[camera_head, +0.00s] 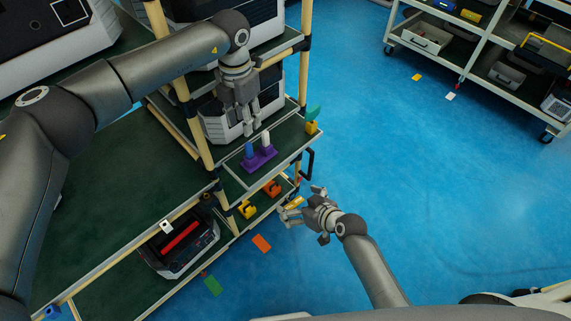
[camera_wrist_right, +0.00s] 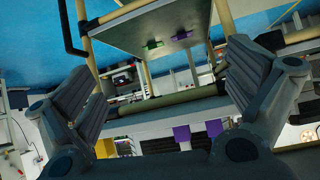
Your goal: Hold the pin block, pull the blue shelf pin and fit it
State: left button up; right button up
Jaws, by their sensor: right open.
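The purple pin block (camera_head: 262,160) sits on a dark green shelf in the head view. The blue shelf pin (camera_head: 249,151) stands upright in it, with a white pin (camera_head: 265,140) beside it to the right. My left gripper (camera_head: 252,130) points down just above and behind the pins. The frames do not clearly show its finger gap or any contact. My right gripper (camera_head: 291,208) is open and empty, low beside the rack's right side. Its two fingers spread wide in the right wrist view (camera_wrist_right: 165,100), with no pin between them.
A black handle (camera_head: 308,163) juts from the shelf edge near my right gripper. Yellow (camera_head: 246,209) and orange (camera_head: 272,188) blocks lie on a lower shelf. A yellow holder with a green piece (camera_head: 312,120) stands at the shelf corner.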

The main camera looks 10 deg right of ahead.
aim_at(262, 160)
jog(key=w+a+r+n+t+y, duration=0.1)
jog(key=w+a+r, duration=0.1)
jog(key=r, duration=0.5)
jog(key=w+a+r+n+t+y, duration=0.1)
jog(key=w+a+r+y, duration=0.1)
jog(key=r, duration=0.6)
jog(key=shift+h, duration=0.3)
jog(key=x, duration=1)
jog(key=shift+w+f, duration=0.2)
jog(key=shift+f, duration=0.2)
jog(key=c, duration=1.1)
jog(key=shift+o, duration=0.2)
